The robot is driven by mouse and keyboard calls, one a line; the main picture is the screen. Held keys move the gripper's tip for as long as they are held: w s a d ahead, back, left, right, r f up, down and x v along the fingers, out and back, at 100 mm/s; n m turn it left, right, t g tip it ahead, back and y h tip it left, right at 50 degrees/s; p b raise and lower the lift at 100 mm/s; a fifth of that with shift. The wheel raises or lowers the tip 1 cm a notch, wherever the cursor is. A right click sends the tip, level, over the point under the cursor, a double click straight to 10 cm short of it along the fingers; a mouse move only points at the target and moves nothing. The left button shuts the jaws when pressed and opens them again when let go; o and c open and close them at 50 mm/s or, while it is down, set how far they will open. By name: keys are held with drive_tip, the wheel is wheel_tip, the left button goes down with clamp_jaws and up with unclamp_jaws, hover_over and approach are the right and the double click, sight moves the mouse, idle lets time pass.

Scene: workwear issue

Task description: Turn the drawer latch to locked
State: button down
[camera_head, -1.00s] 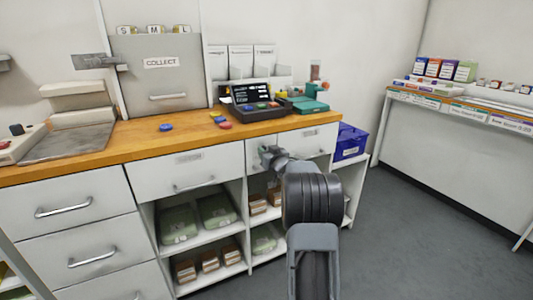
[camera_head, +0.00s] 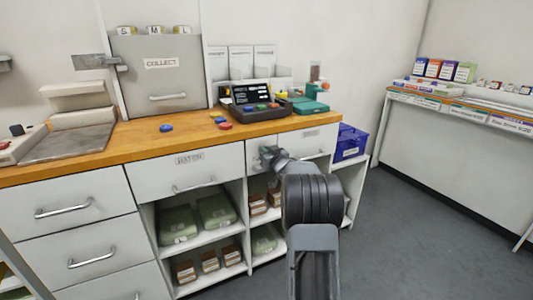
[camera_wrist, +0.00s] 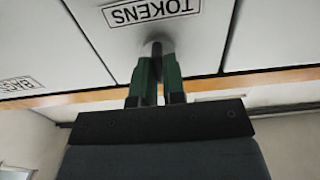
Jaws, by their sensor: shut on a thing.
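The drawer latch (camera_wrist: 156,46) shows in the wrist view as a small dark grey piece on the drawer front, by the edge near the worktop. The drawer (camera_wrist: 110,42) is pale and bears a TOKENS label (camera_wrist: 152,11), upside down in this view. My gripper (camera_wrist: 157,66) has its green fingers closed around the latch, hiding much of it, so I cannot tell its exact angle. In the head view my gripper (camera_head: 266,154) is against the front of the narrow drawer (camera_head: 252,157) below the worktop. The drawer looks closed.
A wide drawer (camera_head: 155,181) with a bar handle is on the left, another drawer (camera_head: 318,142) on the right. The wooden worktop (camera_head: 140,139) runs above, carrying a dark terminal (camera_head: 258,112) and coloured tokens. Open shelves lie below. A blue bin (camera_head: 350,143) stands at the right end.

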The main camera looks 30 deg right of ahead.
drive_tip(key=n+b, duration=0.2)
drive_tip(key=n, duration=0.2)
drive_tip(key=shift+a+f+n, duration=0.1)
drive_tip(key=shift+n, duration=0.3)
drive_tip(key=n+b, duration=0.3)
drive_tip(key=n, duration=0.1)
drive_tip(key=shift+n, duration=0.3)
drive_tip(key=n+b, duration=0.2)
drive_tip(key=n, duration=0.2)
drive_tip(key=shift+f, duration=0.1)
drive_tip(key=shift+n+b, duration=1.3)
drive_tip(key=shift+n, duration=0.8)
drive_tip(key=c, duration=1.2)
unclamp_jaws()
